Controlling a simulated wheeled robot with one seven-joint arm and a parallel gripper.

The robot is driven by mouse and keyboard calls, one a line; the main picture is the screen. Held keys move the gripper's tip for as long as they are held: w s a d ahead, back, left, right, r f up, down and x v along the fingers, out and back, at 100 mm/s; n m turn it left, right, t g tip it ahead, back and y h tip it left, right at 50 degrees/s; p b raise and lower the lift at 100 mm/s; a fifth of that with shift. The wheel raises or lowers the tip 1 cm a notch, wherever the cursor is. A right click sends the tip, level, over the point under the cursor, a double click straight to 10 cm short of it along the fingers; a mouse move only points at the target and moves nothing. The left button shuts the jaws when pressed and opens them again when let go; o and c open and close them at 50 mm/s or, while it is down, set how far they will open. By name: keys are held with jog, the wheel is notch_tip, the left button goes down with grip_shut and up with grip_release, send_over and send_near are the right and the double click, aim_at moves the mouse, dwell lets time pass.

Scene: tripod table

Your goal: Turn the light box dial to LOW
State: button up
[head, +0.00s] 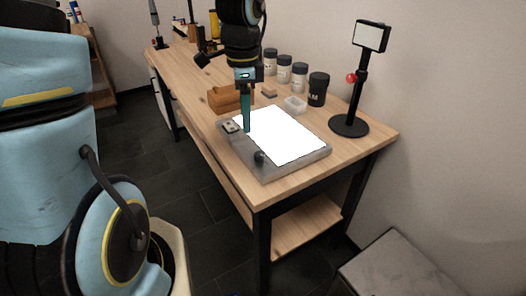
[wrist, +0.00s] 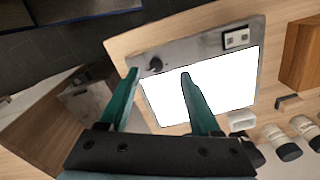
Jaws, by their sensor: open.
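The light box (head: 296,163) is a grey slab with a bright white panel, lying on the wooden table. Its dark round dial (head: 259,157) sits at the near left corner of the frame. A small pale plate with dark marks (head: 232,127) is on the same frame strip, farther back. My gripper (head: 247,130) points down over the box's left side, behind the dial in the head view. In the wrist view its two teal fingers (wrist: 158,75) are apart with nothing between them; the dial (wrist: 155,65) shows between the fingertips, not gripped. The dial's setting is too small to read.
A wooden block (head: 228,99), a small clear tray (head: 295,104) and several dark-lidded jars (head: 300,78) stand behind the box. A lamp on a black stand (head: 348,125) stands at the right. The table's front edge lies close to the box.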

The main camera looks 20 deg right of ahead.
aim_at(260, 153)
jog(key=d+f+m, duration=0.1)
jog(key=f, duration=0.2)
jog(key=d+f, duration=0.1)
jog(key=f, duration=0.3)
jog(key=s+d+f+m, duration=0.1)
jog(key=f, duration=0.2)
jog(key=shift+f+m, duration=0.3)
jog(key=shift+f, duration=0.1)
jog(key=shift+c, duration=0.2)
grip_shut()
